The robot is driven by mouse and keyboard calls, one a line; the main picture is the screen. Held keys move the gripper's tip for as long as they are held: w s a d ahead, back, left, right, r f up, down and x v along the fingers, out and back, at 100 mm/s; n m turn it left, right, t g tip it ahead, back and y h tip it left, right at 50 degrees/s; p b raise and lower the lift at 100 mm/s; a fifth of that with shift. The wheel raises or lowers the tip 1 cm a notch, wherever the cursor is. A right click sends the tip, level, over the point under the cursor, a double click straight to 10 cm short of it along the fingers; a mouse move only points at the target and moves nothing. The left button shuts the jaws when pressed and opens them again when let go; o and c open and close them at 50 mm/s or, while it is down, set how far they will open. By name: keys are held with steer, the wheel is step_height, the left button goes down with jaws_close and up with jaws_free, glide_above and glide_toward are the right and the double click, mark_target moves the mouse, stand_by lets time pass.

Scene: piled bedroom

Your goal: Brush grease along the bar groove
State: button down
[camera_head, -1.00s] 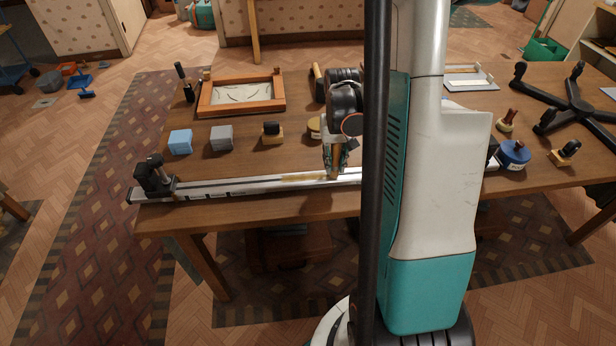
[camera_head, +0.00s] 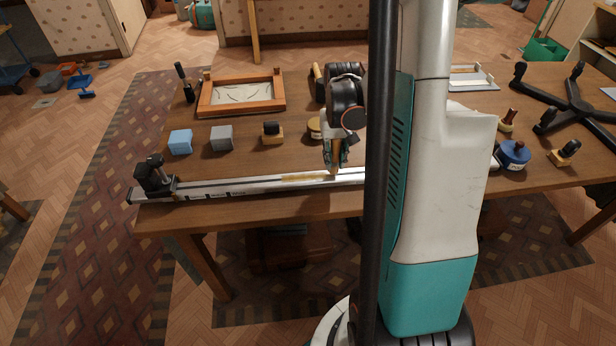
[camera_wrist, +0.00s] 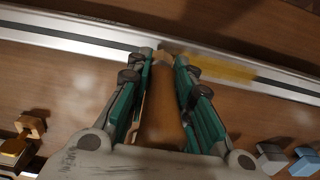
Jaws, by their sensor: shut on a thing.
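The bar (camera_head: 225,189) is a long silver rail with a dark groove, lying along the front edge of the table. A yellowish-brown grease streak (camera_head: 303,177) lies on part of it; the streak also shows in the wrist view (camera_wrist: 215,68). My gripper (camera_head: 335,165) is over the bar, just right of the streak. It is shut on a brush with a brown wooden handle (camera_wrist: 163,115). The brush tip (camera_wrist: 163,60) is at the bar's groove; whether it touches is hard to tell. My arm column hides part of the bar to the right.
A black clamp (camera_head: 153,176) stands at the bar's left end.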

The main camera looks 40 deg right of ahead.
steer(key=shift+f, duration=0.6)
steer(key=shift+f, duration=0.2)
stand_by(0.4)
steer(key=shift+w+a, duration=0.45)
steer(key=shift+a, duration=0.25)
steer(key=shift+w+a, duration=0.45)
steer(key=shift+a, duration=0.25)
steer(key=shift+w+a, duration=0.45)
steer(key=shift+a, duration=0.25)
steer(key=shift+w+a, duration=0.45)
steer(key=shift+a, duration=0.25)
steer(key=shift+w+a, duration=0.45)
steer(key=shift+a, duration=0.3)
steer(key=shift+w+a, duration=0.45)
steer(key=shift+a, duration=0.25)
